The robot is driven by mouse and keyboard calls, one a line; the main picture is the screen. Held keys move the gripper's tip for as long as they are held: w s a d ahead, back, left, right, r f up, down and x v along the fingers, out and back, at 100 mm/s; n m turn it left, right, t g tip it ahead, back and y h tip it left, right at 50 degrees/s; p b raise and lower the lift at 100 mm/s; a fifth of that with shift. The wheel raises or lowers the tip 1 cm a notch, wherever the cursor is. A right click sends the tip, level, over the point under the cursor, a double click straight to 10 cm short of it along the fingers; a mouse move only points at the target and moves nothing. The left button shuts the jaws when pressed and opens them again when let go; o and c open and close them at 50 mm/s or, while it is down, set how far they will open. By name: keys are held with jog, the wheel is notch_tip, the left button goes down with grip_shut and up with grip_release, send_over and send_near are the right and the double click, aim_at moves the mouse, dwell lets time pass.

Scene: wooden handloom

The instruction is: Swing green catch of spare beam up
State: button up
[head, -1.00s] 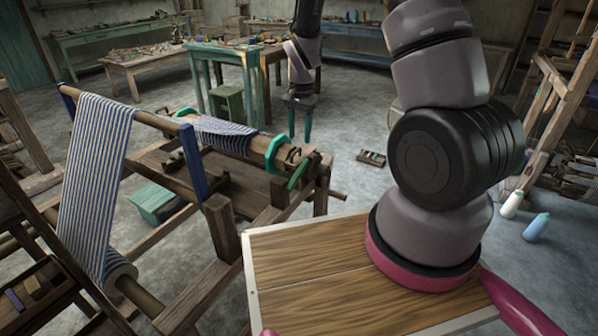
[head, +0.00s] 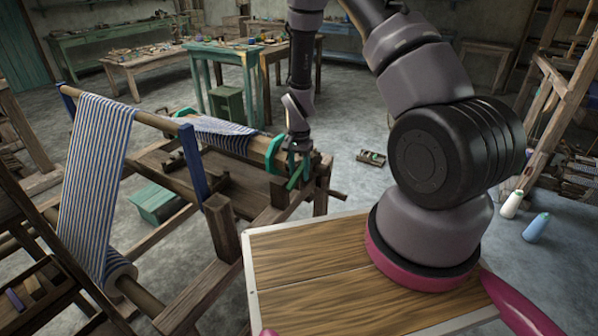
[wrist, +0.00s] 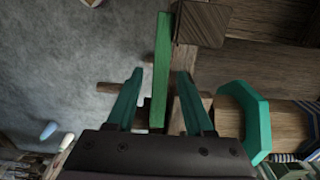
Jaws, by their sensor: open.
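The green catch (head: 293,183) is a slim bar at the near right end of the wooden beam (head: 257,147), partly hidden by my gripper in the head view. In the wrist view the green catch (wrist: 161,70) stands lengthwise between my teal fingers, with a visible gap to each. My gripper (head: 297,163) is open around the catch and appears apart from it. The beam carries blue-striped cloth and has a teal end flange (head: 273,155), which shows at the right in the wrist view (wrist: 256,122).
The loom's wooden post (head: 222,226) and blue upright (head: 193,160) stand left of the gripper. A dark wooden block (wrist: 201,24) lies close to the catch's far end. A small tray (head: 371,158) lies on open floor to the right.

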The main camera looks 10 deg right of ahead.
jog(key=shift+f, duration=0.1)
grip_shut()
dwell(1.4)
